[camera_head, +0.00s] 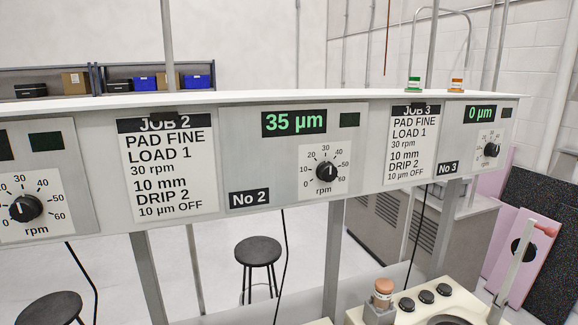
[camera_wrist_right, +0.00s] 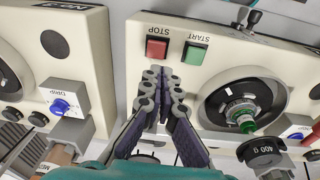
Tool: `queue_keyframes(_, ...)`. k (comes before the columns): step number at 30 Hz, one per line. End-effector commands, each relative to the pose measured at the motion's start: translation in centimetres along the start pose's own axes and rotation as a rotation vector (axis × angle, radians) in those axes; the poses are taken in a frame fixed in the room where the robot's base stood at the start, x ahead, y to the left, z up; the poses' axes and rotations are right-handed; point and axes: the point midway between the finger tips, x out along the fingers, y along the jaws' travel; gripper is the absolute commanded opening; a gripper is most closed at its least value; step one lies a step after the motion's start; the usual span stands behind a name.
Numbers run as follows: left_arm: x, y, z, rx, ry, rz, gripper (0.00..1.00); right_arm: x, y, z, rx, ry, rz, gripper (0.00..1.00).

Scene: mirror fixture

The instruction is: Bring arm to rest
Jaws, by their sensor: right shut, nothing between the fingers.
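My right gripper (camera_wrist_right: 164,76) shows in the right wrist view, with its two fingers closed together and nothing between them. Its tips lie in the picture just below the red STOP button (camera_wrist_right: 157,47) and left of the green START button (camera_wrist_right: 195,53); I cannot tell whether they touch anything. Neither of my arms shows in the head view. My left gripper is not in view.
The head view shows a long panel with the No 2 display (camera_head: 294,122) reading 35 µm and the No 3 display (camera_head: 481,113) reading 0 µm. Machines flank the gripper, with a blue drip knob (camera_wrist_right: 60,106) and a 400 g weight (camera_wrist_right: 264,150). A stool (camera_head: 258,250) stands behind.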

Motion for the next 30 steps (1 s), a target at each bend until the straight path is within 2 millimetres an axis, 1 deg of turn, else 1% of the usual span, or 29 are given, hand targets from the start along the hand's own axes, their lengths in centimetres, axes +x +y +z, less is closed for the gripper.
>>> queue_keyframes(1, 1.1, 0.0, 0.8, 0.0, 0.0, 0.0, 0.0, -0.1, -0.7, 1.0, 0.021, 0.042, 0.013, 0.0)
queue_keyframes(6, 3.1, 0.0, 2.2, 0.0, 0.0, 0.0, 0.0, -1.5, -2.3, 3.0, 0.107, 0.198, 0.046, 0.0)
queue_keyframes(12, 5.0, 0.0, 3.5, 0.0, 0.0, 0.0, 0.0, -1.8, -4.0, 5.5, 0.199, 0.368, 0.058, 0.0)
queue_keyframes(15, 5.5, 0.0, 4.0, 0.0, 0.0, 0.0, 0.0, -1.7, -4.5, 6.4, 0.23, 0.428, 0.057, 0.0)
queue_keyframes(21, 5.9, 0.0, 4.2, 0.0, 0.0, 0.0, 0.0, -1.7, -4.9, 7.0, 0.26, 0.482, 0.054, 0.0)
queue_keyframes(30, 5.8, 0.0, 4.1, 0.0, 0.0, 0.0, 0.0, -1.8, -4.9, 6.9, 0.261, 0.484, 0.054, 0.0)
